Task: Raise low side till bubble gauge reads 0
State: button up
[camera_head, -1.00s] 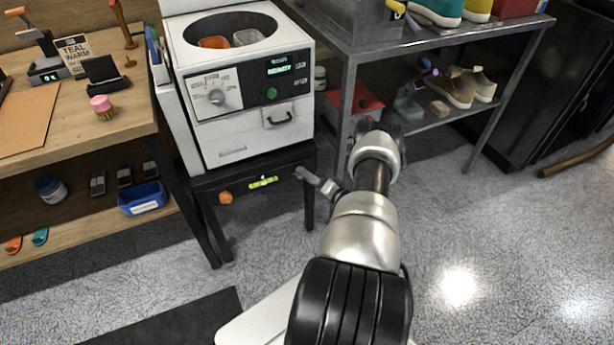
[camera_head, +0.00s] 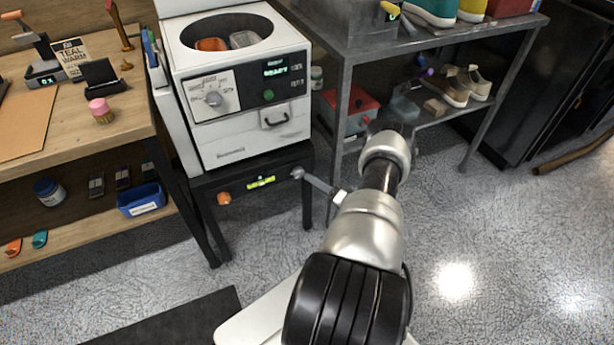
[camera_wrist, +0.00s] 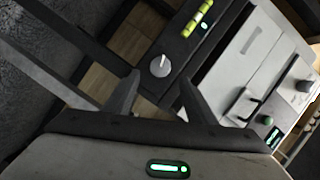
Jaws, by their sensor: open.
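The machine (camera_head: 250,120) stands on a black stand (camera_head: 250,165). A yellow-green bubble gauge (camera_head: 261,182) sits on the stand's front bar and also shows in the wrist view (camera_wrist: 196,20). The bubble's exact place and the small readout are too small to tell. An orange knob (camera_head: 223,198) is left of the gauge. A silver-grey knob (camera_head: 297,173) is at the right corner; in the wrist view this knob (camera_wrist: 160,66) has a pale pointer line. My gripper (camera_wrist: 161,76) is open, its fingertips either side of and just short of the grey knob.
A metal rack (camera_head: 345,120) stands close on the right, with a red box (camera_head: 352,108) and sneakers (camera_head: 465,85) on its lower shelf. A wooden bench (camera_head: 100,130) with a blue bin (camera_head: 142,199) is on the left.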

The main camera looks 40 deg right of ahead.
jog(key=s+d+r+p, duration=0.1)
jog(key=s, duration=1)
jog(key=shift+r, duration=0.3)
jog(key=shift+d, duration=0.1)
